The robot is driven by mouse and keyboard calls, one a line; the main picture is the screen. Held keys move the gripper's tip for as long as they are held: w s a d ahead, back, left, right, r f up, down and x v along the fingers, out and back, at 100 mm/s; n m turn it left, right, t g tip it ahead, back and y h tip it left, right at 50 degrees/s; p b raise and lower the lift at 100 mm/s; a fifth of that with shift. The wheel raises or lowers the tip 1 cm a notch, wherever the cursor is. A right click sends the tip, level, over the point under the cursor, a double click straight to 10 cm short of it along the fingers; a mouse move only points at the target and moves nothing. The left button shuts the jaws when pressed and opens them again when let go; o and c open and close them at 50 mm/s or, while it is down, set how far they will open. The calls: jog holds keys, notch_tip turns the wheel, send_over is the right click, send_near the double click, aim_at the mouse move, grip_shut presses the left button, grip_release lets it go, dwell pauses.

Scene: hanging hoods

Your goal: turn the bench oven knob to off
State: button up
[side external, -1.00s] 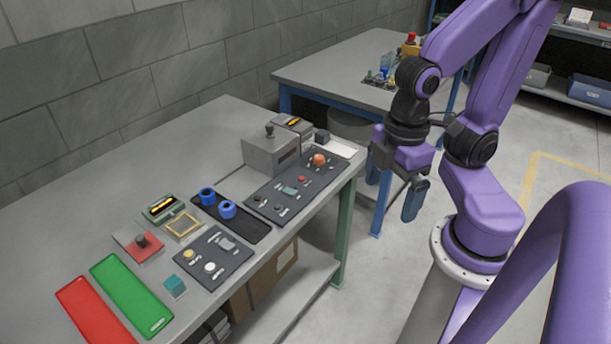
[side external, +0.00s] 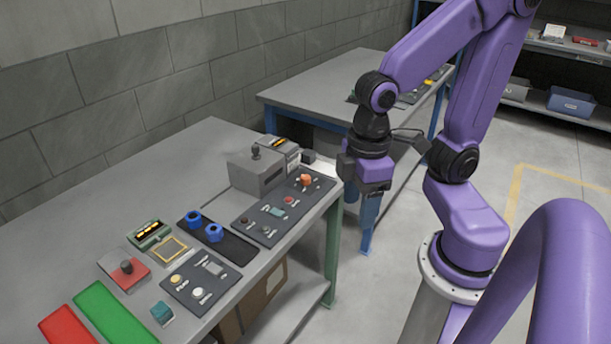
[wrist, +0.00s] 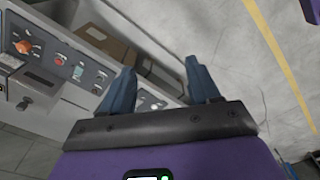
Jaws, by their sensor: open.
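A grey box (side external: 257,172) with a black knob (side external: 255,152) on top stands at the far end of the near bench. A dark control panel (side external: 268,222) in front of it carries an orange knob (side external: 306,180), which also shows in the wrist view (wrist: 23,46). I cannot read any label, so which knob is the oven's is unclear. My gripper (side external: 367,222) hangs fingers down, off the bench end, right of the panel and apart from everything. In the wrist view my gripper (wrist: 160,64) is open and empty.
A blue-legged table (side external: 325,92) stands behind. Floor to the right is clear.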

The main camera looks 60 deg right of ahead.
jog(key=w+d+m, duration=0.1)
jog(key=w+m, duration=0.8)
jog(key=w, duration=0.3)
jog(key=m, duration=1.9)
send_over(305, 176)
notch_tip(305, 176, down, 6)
notch_tip(305, 176, down, 17)
jog(key=shift+s, duration=0.15)
jog(key=c, duration=1)
